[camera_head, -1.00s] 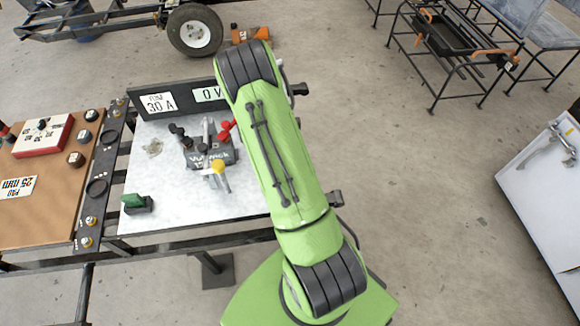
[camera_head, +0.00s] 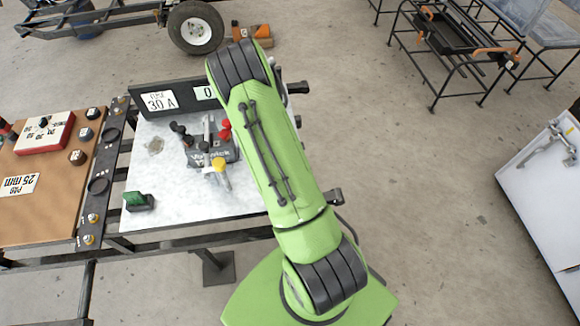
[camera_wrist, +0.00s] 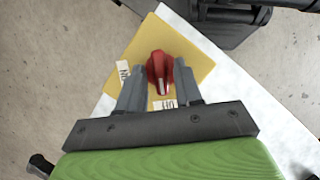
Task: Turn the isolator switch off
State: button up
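The isolator switch shows in the wrist view as a red knob (camera_wrist: 160,68) on a yellow plate (camera_wrist: 196,58). A pale mark on the knob runs toward the near edge of the plate. A white label (camera_wrist: 123,72) that seems to read ON upside down sits left of the knob. A second label (camera_wrist: 165,104), partly hidden and hard to read, sits below it. My gripper (camera_wrist: 159,68) is open, with one finger on each side of the knob. I cannot tell whether either finger touches it. In the head view my arm hides the switch and the gripper.
A white-topped bench (camera_head: 180,205) holds a grey device (camera_head: 210,153) with red and yellow handles, and a green rocker switch (camera_head: 138,201). A dark panel with a 30 A label (camera_head: 158,101) stands at its back. A brown board (camera_head: 40,205) lies left.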

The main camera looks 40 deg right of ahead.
jog(key=shift+o, duration=0.4)
jog(key=p+v, duration=0.4)
jog(key=v, duration=1.1)
jog(key=shift+r, duration=0.3)
jog(key=shift+w, duration=0.15)
jog(key=s+a+r+m+t+p, duration=0.1)
jog(key=s+a+r+t, duration=0.2)
jog(key=s+a+r, duration=0.5)
jog(key=s+a+r+m+t+p, duration=0.1)
jog(key=a+r+t, duration=0.4)
jog(key=r, duration=0.8)
jog(key=s+a+r+t+y, duration=0.1)
jog(key=s+a+t, duration=0.1)
jog(key=s+a, duration=0.3)
jog(key=s, duration=0.3)
jog(key=shift+s+a+r+p, duration=0.25)
jog(key=shift+s+p, duration=0.1)
jog(key=shift+p, duration=0.05)
